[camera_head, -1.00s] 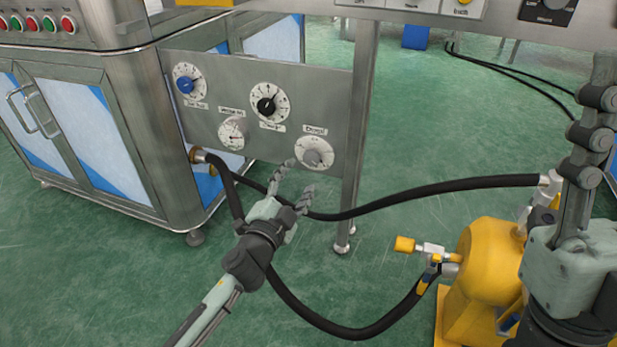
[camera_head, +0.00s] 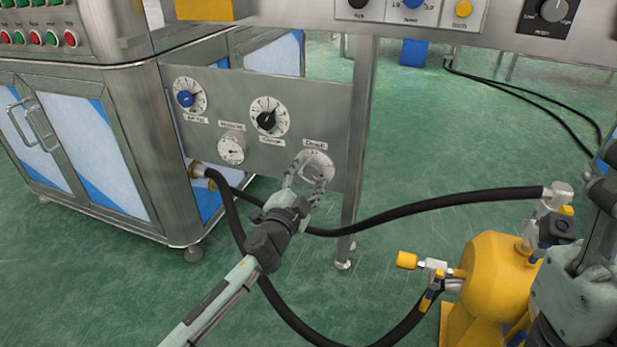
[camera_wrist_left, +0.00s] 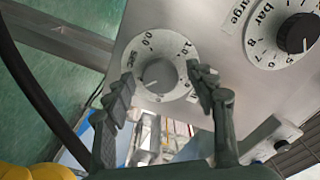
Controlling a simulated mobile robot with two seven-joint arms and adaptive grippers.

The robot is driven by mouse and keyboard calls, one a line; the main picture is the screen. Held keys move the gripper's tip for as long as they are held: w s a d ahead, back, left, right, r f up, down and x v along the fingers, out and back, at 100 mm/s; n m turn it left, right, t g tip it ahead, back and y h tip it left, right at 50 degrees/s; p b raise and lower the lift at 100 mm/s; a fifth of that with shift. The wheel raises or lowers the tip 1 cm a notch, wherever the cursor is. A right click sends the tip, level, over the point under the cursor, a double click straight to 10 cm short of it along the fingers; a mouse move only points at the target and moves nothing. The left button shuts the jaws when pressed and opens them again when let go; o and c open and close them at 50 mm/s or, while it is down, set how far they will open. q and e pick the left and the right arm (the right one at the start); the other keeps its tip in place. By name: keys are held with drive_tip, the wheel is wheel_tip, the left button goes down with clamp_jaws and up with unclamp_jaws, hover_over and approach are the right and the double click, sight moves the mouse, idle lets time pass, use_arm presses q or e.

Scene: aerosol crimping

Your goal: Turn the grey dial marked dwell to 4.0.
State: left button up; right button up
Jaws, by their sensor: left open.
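The grey dwell dial (camera_head: 317,164) is at the lower right of the steel panel, under a label reading Dwell. In the left wrist view the round grey knob (camera_wrist_left: 158,76) sits on a white scale marked sec, with 0.0 and 1 readable. A faint mark on the knob seems to point down and left, but I cannot read its value. My left gripper (camera_head: 304,184) is open in front of the dial. Its two fingers (camera_wrist_left: 163,88) stand either side of the knob, with no clear contact. My right gripper (camera_head: 598,195) shows only partly at the right edge.
A black hose (camera_head: 430,204) runs below the panel to a yellow pump (camera_head: 492,268). A steel leg (camera_head: 357,130) stands just right of the dial.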

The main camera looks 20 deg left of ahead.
use_arm(q)
drive_tip(key=shift+c, duration=0.5)
drive_tip(key=c, duration=1.1)
drive_tip(key=shift+o, duration=0.2)
drive_tip(key=shift+m, duration=0.4)
drive_tip(key=o, duration=1.2)
drive_tip(key=shift+c, duration=0.2)
drive_tip(key=shift+s, duration=0.1)
